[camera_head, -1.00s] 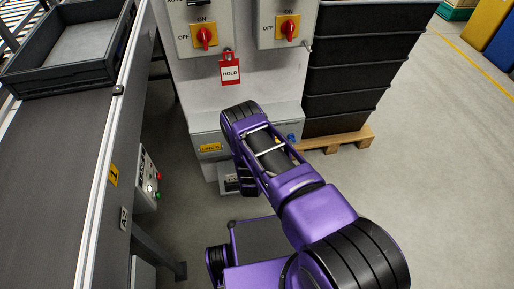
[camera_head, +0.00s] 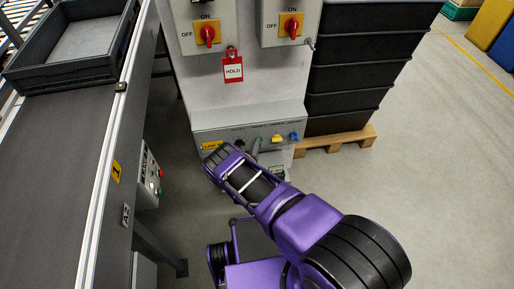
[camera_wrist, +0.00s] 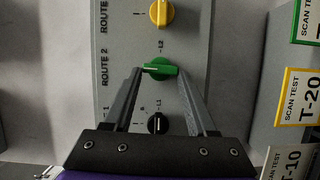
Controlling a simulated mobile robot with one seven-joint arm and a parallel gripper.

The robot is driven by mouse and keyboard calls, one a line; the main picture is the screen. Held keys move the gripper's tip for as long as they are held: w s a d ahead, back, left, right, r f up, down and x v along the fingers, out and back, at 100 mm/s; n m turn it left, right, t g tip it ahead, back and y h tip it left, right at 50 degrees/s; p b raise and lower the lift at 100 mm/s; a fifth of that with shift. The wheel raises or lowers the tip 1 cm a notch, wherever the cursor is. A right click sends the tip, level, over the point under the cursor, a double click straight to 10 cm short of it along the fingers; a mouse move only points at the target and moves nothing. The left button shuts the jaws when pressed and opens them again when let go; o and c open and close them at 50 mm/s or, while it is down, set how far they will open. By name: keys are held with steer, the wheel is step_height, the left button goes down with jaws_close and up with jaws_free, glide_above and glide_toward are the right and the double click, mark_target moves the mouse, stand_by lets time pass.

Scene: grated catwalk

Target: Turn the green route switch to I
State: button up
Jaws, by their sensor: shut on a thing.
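The green route switch (camera_wrist: 160,69) shows in the wrist view between my fingertips, in the row labelled "ROUTE 2". Its handle lies nearly sideways in that picture, with a white pointer mark towards the left, the "ROUTE 2" side. My gripper (camera_wrist: 159,73) is shut on this handle, one finger on each side. The left finger covers the panel just left of the switch, so no I mark can be read there. In the head view, my arm reaches down to the low grey panel (camera_head: 215,136), and the green switch is hard to make out.
A yellow switch (camera_wrist: 161,13) and a black switch (camera_wrist: 158,123) flank the green one closely. A blue switch (camera_head: 293,135) sits at the panel's right. Stacked black crates (camera_head: 350,75) stand right, a conveyor (camera_head: 60,170) left. A red HOLD tag (camera_head: 233,70) hangs above.

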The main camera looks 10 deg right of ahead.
steer(key=shift+w+n, duration=0.15)
steer(key=shift+n, duration=0.25)
steer(key=o, duration=1.4)
steer(key=shift+c, duration=0.2)
steer(key=shift+s, duration=0.25)
